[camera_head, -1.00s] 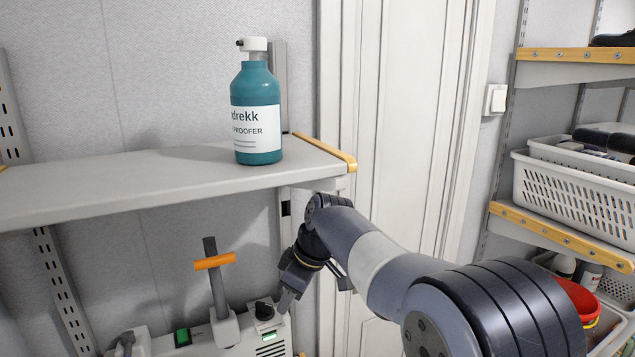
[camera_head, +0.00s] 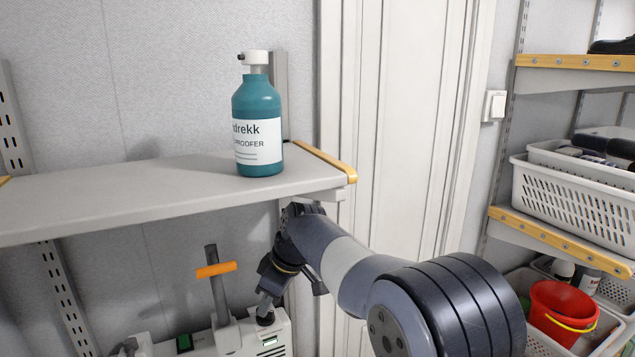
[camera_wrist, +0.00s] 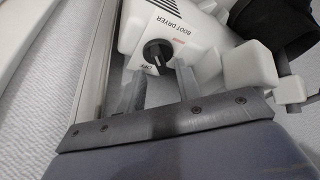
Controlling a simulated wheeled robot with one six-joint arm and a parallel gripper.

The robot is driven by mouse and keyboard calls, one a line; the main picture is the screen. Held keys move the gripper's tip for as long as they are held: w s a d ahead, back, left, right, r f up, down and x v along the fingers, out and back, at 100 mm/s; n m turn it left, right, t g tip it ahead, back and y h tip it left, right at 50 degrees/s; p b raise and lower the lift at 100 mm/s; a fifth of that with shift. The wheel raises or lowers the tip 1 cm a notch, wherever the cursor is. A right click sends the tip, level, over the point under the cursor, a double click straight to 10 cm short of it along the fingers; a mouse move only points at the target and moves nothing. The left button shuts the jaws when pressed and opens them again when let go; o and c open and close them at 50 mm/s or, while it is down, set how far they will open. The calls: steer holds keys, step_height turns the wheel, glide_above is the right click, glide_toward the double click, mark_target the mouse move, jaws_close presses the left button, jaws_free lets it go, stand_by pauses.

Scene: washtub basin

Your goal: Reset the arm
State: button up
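My gripper (camera_head: 264,308) is low under the shelf, in front of the white boot dryer (camera_head: 285,338). In the wrist view its two fingers (camera_wrist: 160,88) stand apart with nothing held between them. The dryer's black round knob (camera_wrist: 157,52) lies just beyond the fingertips in that view; the words BOOT DRYER are printed beside it. I cannot tell from the head view whether a fingertip touches the knob (camera_head: 265,318), as the two overlap there.
A white door (camera_head: 395,130) is behind my arm. At right, shelves hold a white basket (camera_head: 570,195); a red bucket (camera_head: 562,308) is below.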

steer(key=shift+p+x, duration=0.3)
steer(key=shift+x, duration=0.65)
steer(key=shift+a+f+m, duration=0.15)
steer(key=shift+f+m, duration=0.05)
steer(key=shift+m, duration=0.1)
steer(key=m+t+h, duration=0.1)
steer(key=m, duration=0.2)
steer(key=shift+s+m+p, duration=0.1)
steer(key=shift+m+p, duration=0.25)
steer(key=shift+m, duration=0.05)
steer(key=shift+a+m+t+h+p, duration=0.1)
steer(key=shift+m+t+h+p, duration=0.5)
steer(key=shift+m, duration=1.7)
steer(key=shift+t, duration=0.3)
steer(key=b+v, duration=0.1)
steer(key=v, duration=0.3)
steer(key=shift+s+r+b, duration=0.25)
steer(key=shift+r+b, duration=0.1)
steer(key=shift+b, duration=0.05)
steer(key=shift+s+d+r+b, duration=0.1)
steer(key=shift+s+d+b, duration=0.3)
steer(key=shift+s, duration=0.5)
steer(key=shift+s+d+b, duration=0.15)
steer(key=shift+s+d, duration=0.35)
steer(key=shift+s, duration=0.35)
steer(key=shift+s+d+r+b, duration=0.1)
steer(key=shift+s+d+b, duration=0.3)
steer(key=shift+s, duration=0.5)
steer(key=shift+d+f, duration=0.1)
